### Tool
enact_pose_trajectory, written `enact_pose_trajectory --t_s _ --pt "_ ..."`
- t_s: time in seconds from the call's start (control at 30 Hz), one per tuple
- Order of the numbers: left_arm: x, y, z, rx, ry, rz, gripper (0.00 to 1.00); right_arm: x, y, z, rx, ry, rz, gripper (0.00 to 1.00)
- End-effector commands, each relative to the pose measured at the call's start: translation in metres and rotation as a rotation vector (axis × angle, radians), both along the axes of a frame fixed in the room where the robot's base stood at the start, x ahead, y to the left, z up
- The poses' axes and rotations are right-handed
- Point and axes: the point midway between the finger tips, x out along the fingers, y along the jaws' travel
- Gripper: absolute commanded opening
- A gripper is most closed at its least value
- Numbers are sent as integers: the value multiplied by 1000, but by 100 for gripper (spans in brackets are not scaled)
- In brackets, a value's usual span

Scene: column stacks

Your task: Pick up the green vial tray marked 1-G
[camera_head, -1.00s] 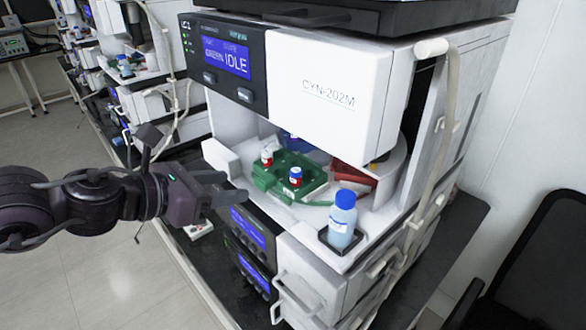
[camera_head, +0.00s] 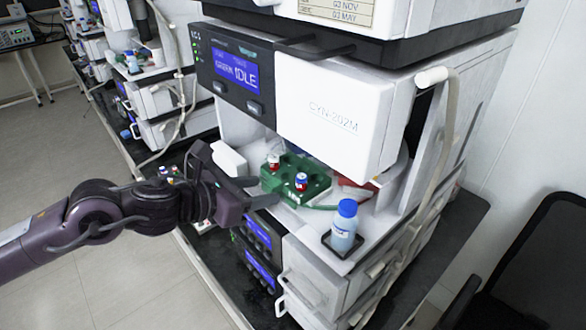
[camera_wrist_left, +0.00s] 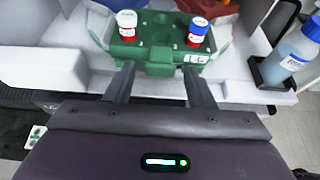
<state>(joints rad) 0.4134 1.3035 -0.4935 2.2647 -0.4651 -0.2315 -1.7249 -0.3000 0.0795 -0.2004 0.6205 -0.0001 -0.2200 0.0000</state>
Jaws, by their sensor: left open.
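The green vial tray (camera_head: 291,184) sits in the open bay of the white instrument in the head view. It holds a vial with a white cap (camera_head: 274,161) and a vial with a blue cap (camera_head: 301,181). In the left wrist view the green tray (camera_wrist_left: 157,57) has a label reading 1-G (camera_wrist_left: 196,59) on its front right. My left gripper (camera_head: 250,192) is open at the tray's near edge. In the wrist view its two fingers (camera_wrist_left: 158,84) point at the tray's front; I cannot tell whether they touch it. My right gripper is not in view.
A blue-capped bottle (camera_head: 344,226) stands in a black holder right of the tray. A red tray (camera_head: 352,190) lies behind it in the bay. The instrument's white front panel (camera_head: 335,108) overhangs the bay. Open floor lies to the left.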

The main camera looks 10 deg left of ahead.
Motion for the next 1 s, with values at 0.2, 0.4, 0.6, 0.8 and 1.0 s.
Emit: enact_pose_trajectory --t_s 0.2,0.4,0.6,0.8,1.0 --pt "12 -9 -4 -1 -2 0 49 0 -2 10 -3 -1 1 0" --pt "13 -10 -7 2 -1 0 49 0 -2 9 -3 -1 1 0" --pt "13 -10 -7 1 -2 0 35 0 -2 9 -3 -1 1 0" --pt "13 -10 -7 1 -2 0 8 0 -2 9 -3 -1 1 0" --pt "13 -10 -6 1 -3 0 7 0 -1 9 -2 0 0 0"
